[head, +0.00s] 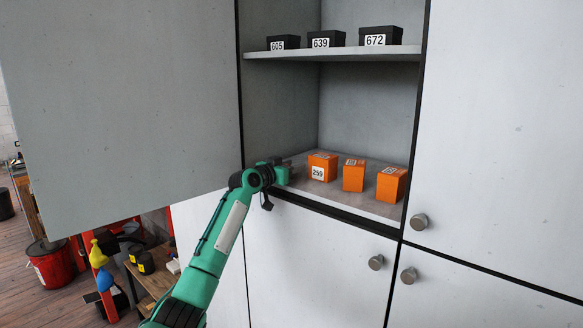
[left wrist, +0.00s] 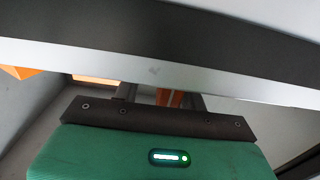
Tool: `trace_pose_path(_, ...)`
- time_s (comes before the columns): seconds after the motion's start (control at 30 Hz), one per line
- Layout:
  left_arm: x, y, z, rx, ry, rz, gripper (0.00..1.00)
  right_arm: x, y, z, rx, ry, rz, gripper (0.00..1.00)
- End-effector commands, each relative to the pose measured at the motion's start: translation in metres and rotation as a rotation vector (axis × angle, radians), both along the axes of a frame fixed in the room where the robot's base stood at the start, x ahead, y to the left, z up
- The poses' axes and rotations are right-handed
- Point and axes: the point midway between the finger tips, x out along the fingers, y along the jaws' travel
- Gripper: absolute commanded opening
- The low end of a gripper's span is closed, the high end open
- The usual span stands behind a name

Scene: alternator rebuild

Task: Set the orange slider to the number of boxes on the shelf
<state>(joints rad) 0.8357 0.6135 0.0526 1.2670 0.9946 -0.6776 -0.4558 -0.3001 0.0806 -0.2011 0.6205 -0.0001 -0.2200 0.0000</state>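Three orange boxes stand on the lower shelf (head: 330,195) of an open cabinet: the left one (head: 322,167) labelled 259, the middle one (head: 353,175) and the right one (head: 391,184). Three black boxes stand on the upper shelf (head: 335,54): 605 (head: 283,43), 639 (head: 326,39) and 672 (head: 380,37). My left gripper (head: 287,171) is at the left of the lower shelf, apart from the orange boxes. In the left wrist view its fingers (left wrist: 162,98) stand apart, with orange behind the gap; their tips are hidden by a grey edge. No orange slider can be made out. My right gripper is out of view.
The cabinet's open door (head: 130,100) fills the left. Closed doors with round knobs (head: 419,221) lie at the right and below. A red bucket (head: 52,266) and a wooden bench (head: 150,281) with bottles stand at the lower left.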

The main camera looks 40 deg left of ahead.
Motion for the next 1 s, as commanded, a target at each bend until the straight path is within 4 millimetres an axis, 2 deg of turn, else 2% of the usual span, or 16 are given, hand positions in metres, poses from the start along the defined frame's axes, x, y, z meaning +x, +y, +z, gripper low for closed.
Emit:
trace_pose_path(0.17, -0.005, 0.001, -0.001, 0.002, -0.001, 0.001, 0.42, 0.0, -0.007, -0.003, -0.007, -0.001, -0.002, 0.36)
trace_pose_path(0.27, -0.014, 0.003, -0.002, 0.004, -0.001, 0.002, 0.42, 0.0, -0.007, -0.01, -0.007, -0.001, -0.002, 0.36)
trace_pose_path(0.8, -0.113, 0.007, -0.004, 0.006, 0.001, 0.0, 0.42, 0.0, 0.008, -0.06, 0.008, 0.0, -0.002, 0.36)
trace_pose_path(1.0, -0.134, 0.008, -0.001, 0.002, 0.0, -0.001, 0.42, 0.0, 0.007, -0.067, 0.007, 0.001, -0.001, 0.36)
